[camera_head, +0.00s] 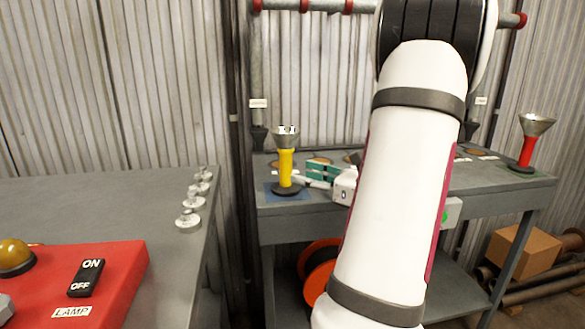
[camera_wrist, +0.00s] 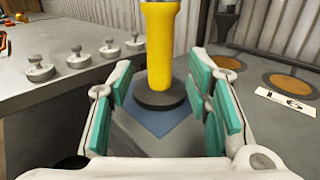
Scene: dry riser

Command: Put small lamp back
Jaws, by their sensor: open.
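A small lamp (camera_head: 285,165) with a yellow handle, a metal cone head and a dark round base stands upright on the grey bench, on a blue square mat (camera_head: 272,189). In the wrist view the lamp (camera_wrist: 160,50) rises straight ahead between my open fingers, its head out of the frame. The blue mat (camera_wrist: 150,122) shows under its base. My gripper (camera_wrist: 168,100) is open, with teal pads on both sides of the lamp and gaps showing. In the head view my gripper (camera_head: 320,171) is just right of the lamp, partly hidden by my arm.
A second lamp with a red handle (camera_head: 526,150) stands at the bench's right end. Several metal knobs (camera_head: 188,218) line the left table's edge, near a red switch box (camera_head: 95,285). Round brown discs (camera_wrist: 290,82) and a number label (camera_wrist: 287,103) lie right of the lamp.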

